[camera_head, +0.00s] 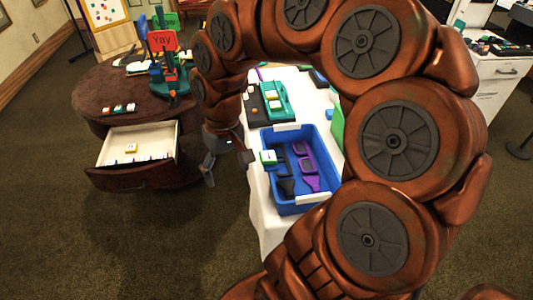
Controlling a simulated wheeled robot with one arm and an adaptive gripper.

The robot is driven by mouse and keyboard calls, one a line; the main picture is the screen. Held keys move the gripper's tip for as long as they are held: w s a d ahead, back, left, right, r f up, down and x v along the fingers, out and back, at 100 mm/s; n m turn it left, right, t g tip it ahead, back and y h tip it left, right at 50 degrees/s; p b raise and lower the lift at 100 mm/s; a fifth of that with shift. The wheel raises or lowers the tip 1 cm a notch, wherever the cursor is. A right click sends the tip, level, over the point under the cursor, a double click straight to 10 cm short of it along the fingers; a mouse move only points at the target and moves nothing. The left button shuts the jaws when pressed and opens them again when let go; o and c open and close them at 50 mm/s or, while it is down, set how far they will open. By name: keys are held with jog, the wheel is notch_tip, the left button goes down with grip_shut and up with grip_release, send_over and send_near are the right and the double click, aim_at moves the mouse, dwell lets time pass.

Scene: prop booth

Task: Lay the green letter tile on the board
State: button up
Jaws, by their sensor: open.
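A small tile with a white top and green side (268,157) shows at the left rim of the blue bin; I cannot tell whether it is on the rim or inside. My gripper (226,166) is open, to the left of this tile, with nothing visible between its fingers. Its right finger appears close to the tile; touching cannot be told. Which thing is the board is unclear: a teal holder (290,112) with small pieces lies behind the bin, and a white board with coloured spots (103,12) stands at the far upper left.
The blue bin (303,207) on the white table (271,228) holds black and purple tools. A round brown table (92,88) at left carries several small tiles and a red sign (163,40). Its open drawer (110,150) holds a yellow-marked tile. My arm hides much of the right.

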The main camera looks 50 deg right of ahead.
jog(key=w+d+m, duration=0.2)
jog(key=w+d, duration=0.1)
jog(key=d, duration=0.5)
jog(key=m+t+p, duration=0.1)
jog(key=m, duration=0.2)
send_over(268, 156)
jog(key=f, duration=0.3)
jog(key=shift+s+d, duration=0.15)
jog(key=shift+d, duration=0.05)
jog(key=shift+s+d+f, duration=0.1)
jog(key=shift+d+f, duration=0.1)
jog(key=shift+f+p, duration=0.35)
jog(key=shift+w+a+f+p, duration=0.15)
jog(key=shift+f+p, duration=0.35)
jog(key=shift+f, duration=1.25)
jog(key=shift+w+a+f+p, duration=0.1)
jog(key=shift+f+p, duration=0.4)
jog(key=shift+f, duration=1.2)
jog(key=c, duration=1.1)
jog(key=shift+r, duration=0.15)
